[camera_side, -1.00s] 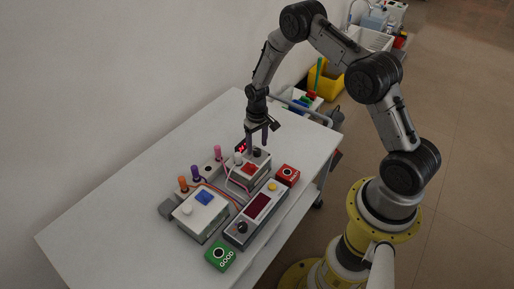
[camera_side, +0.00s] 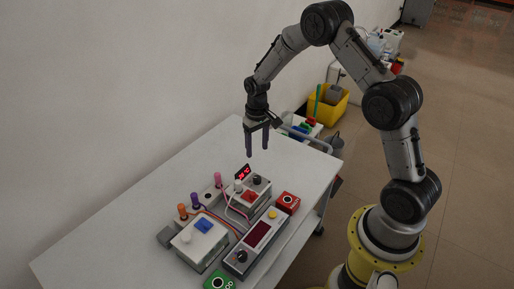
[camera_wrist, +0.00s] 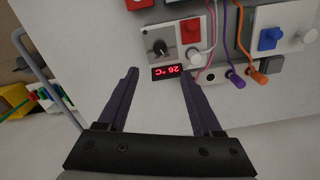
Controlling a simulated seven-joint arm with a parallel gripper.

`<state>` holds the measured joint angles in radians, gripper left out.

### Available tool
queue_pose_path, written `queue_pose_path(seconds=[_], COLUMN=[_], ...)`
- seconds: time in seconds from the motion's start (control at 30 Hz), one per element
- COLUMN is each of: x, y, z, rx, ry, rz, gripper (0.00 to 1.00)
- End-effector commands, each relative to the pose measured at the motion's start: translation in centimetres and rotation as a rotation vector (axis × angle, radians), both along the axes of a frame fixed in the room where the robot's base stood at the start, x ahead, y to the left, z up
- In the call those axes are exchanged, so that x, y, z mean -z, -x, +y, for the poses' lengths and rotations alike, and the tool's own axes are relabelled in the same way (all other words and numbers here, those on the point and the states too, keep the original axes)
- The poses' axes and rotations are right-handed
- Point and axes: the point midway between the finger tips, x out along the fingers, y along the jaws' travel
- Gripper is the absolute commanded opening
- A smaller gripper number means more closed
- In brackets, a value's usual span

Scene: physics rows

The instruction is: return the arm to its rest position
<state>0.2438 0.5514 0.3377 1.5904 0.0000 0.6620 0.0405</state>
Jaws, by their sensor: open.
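My gripper (camera_side: 257,150) is open and empty in the side view. It hangs with its fingers pointing down, above the table (camera_side: 120,213) and the box with the red block and black knob (camera_side: 250,192). In the wrist view the two dark purple fingers (camera_wrist: 165,85) are spread apart with nothing between them. Bare table shows between them, and the box with a red switch and black knob (camera_wrist: 172,35) lies beyond the tips, apart from them. A small red display reading 26 °C (camera_wrist: 168,71) sits at that box's edge.
On the table are a grey unit with a dark red display (camera_side: 258,233), a white box with a blue switch (camera_side: 200,240), purple (camera_side: 194,200), orange (camera_side: 182,211) and pink (camera_side: 218,181) plugs with cables, a red button box (camera_side: 288,202) and a green one (camera_side: 219,281). The table's left part is bare.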

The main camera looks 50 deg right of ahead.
Motion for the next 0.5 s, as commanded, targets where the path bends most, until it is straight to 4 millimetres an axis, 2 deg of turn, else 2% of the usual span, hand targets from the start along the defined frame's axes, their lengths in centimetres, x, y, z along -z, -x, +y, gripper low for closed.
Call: queue_pose_path(seconds=[0.07, 0.17, 0.27, 0.33, 0.5], x=[-0.2, -2.3, -6.7, -10.5, -18.9], y=[-0.2, -1.1, -2.2, -2.1, 0.6], z=[0.2, 0.6, 1.4, 2.3, 4.8], rx=[-0.006, -0.017, -0.039, -0.056, -0.102], ry=[0.001, 0.011, 0.031, 0.043, 0.063], rz=[-0.005, -0.05, -0.134, -0.196, -0.323], gripper=[0.67, 0.67, 0.67, 0.67, 0.67])
